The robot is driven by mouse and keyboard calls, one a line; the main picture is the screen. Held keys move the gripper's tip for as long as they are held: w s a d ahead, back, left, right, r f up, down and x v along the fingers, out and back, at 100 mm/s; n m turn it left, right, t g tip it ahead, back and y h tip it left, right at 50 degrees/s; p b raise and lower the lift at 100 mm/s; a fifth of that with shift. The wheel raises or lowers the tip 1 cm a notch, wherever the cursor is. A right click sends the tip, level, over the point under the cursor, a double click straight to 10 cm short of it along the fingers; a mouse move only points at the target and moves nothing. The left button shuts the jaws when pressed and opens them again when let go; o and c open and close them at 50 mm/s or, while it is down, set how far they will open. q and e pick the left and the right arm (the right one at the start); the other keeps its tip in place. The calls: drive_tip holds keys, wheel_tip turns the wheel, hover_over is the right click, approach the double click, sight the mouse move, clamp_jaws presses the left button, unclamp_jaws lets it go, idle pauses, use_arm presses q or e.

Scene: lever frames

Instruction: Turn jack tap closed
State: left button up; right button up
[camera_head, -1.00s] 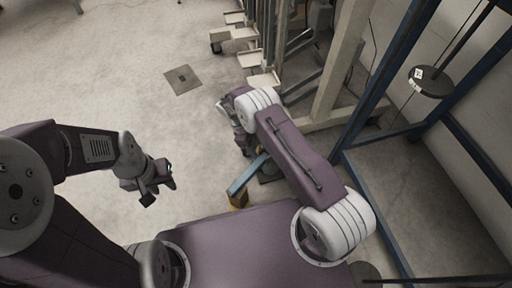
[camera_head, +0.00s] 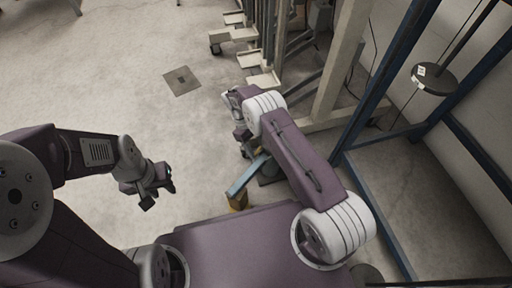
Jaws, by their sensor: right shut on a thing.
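A jack stands on the floor in the middle of the view, with a blue-grey bar (camera_head: 247,177) and a yellow end (camera_head: 238,201). Its rear part is mostly hidden by my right arm. My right gripper (camera_head: 244,152) is at the far end of the jack, pointing down, and is shut on the jack tap. The tap itself is hidden by the gripper and wrist, so its angle cannot be seen. My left gripper (camera_head: 158,192) hangs over bare floor to the left of the jack, open and empty.
A blue metal frame (camera_head: 372,110) with a dark round weight (camera_head: 434,80) stands to the right. A beige post (camera_head: 340,65) and a rack with pale feet (camera_head: 263,80) stand behind. The floor (camera_head: 130,60) at left is clear, apart from a flat drain plate (camera_head: 182,80).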

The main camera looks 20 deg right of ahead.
drive_tip(key=o, duration=1.1)
